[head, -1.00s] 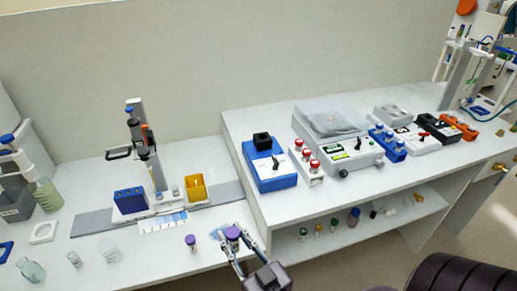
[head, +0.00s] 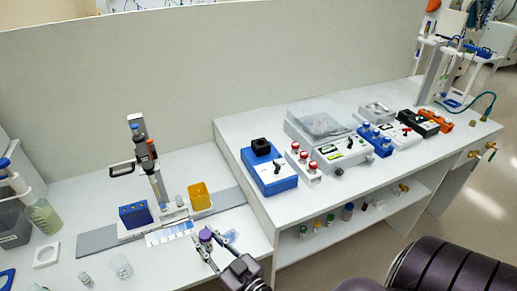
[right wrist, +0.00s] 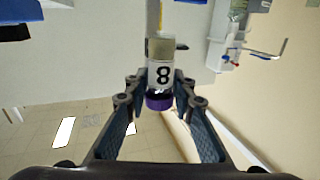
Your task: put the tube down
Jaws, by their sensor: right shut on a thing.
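My right gripper (head: 212,245) is at the front of the left, lower bench, shut on a purple-capped tube (head: 206,235). In the head view mostly the cap shows, and the tube's body is hidden. I cannot tell whether its bottom touches the bench. My left gripper is not in view.
A glass beaker (head: 121,266) stands to the left. The raised bench (head: 228,140) with a blue device (head: 268,175) is to the right.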

